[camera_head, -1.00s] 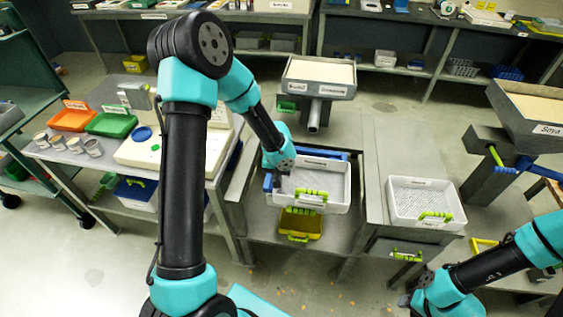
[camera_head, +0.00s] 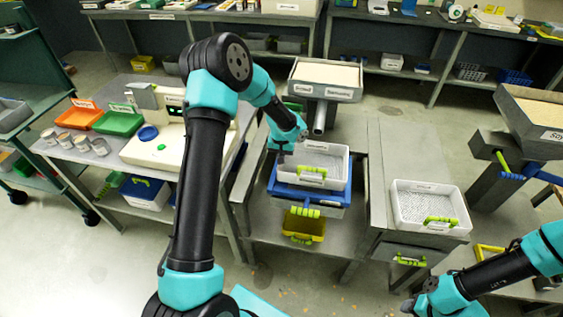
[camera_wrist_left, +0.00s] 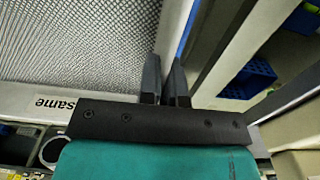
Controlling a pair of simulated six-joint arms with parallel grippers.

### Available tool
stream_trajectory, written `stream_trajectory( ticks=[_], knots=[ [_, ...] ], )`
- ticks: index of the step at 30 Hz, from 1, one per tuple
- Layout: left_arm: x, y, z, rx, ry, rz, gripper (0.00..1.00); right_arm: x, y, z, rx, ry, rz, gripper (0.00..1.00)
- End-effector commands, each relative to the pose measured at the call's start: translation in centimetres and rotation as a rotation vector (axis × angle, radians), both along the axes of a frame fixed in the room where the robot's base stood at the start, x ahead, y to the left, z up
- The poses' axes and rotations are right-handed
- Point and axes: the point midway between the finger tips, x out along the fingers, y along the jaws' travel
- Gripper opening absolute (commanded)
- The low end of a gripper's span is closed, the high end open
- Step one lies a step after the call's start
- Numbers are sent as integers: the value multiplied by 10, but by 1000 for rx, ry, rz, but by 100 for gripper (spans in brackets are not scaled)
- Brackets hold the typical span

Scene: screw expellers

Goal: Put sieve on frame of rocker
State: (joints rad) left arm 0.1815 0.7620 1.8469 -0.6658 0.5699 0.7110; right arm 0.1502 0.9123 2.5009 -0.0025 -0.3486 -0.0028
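The white sieve (camera_head: 321,174), with a mesh floor and a green front handle, is at the centre of the head view. It is over the blue frame of the rocker (camera_head: 330,200); the frame's front stands out below it. I cannot tell whether they touch. My left gripper (camera_head: 297,134) is at the sieve's far left corner. In the left wrist view my left gripper (camera_wrist_left: 166,85) has its fingers closed on the sieve's white wall (camera_wrist_left: 172,35), beside lettering ending in "same". My right gripper (camera_head: 412,303) is low at the right, too small to judge its fingers.
A second white mesh tray (camera_head: 430,208) stands on the bench to the right. A yellow tray (camera_head: 305,228) is below the blue frame. A hopper with a spout (camera_head: 325,78) stands behind the sieve. The benchtop behind the second tray is clear.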

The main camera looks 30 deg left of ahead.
Motion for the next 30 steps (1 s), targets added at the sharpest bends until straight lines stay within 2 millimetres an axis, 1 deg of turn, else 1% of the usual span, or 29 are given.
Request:
stream_trajectory(
  ticks=[3,6,9,11,23,24,30],
  knots=[
    [7,4,0,1,-2,2,0,0,0,0,0,0,0,43],
    [4,3,-17,-1,3,1,0,0,0,0,0,0,0,43],
    [5,4,-30,-1,2,1,0,0,0,0,0,0,0,43],
    [5,3,-34,-1,1,1,0,0,0,0,0,0,0,43],
    [5,3,-38,0,0,0,0,0,0,0,0,0,0,43],
    [5,3,-39,0,0,0,6,0,0,0,0,0,0,43],
    [5,3,-38,0,0,0,25,0,0,0,0,0,0,43]
  ],
)
